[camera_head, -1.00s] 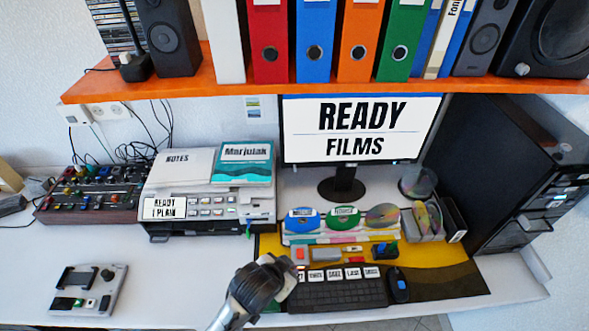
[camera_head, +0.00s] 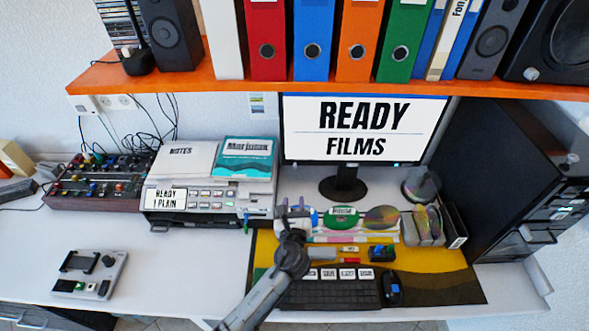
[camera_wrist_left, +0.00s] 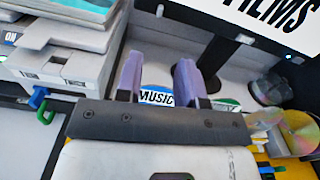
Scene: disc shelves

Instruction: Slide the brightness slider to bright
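No control clearly labelled as a brightness slider can be made out. The monitor (camera_head: 362,128) reads "READY FILMS". My left gripper (camera_head: 297,213) is at the left end of the disc row in front of the monitor. In the left wrist view its two purple fingers (camera_wrist_left: 160,82) are apart, with the blue and white "MUSIC" disc (camera_wrist_left: 156,99) showing between them. I cannot tell whether they touch it. In the head view the gripper mostly covers this disc. My right gripper is not in view.
A green disc (camera_head: 342,219) and a shiny disc (camera_head: 382,217) stand right of the gripper. A keyboard (camera_head: 330,294) and mouse (camera_head: 392,290) lie in front. A printer (camera_head: 208,206), a mixer (camera_head: 100,186) and a small grey device (camera_head: 90,274) are left. An orange shelf (camera_head: 300,88) hangs above.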

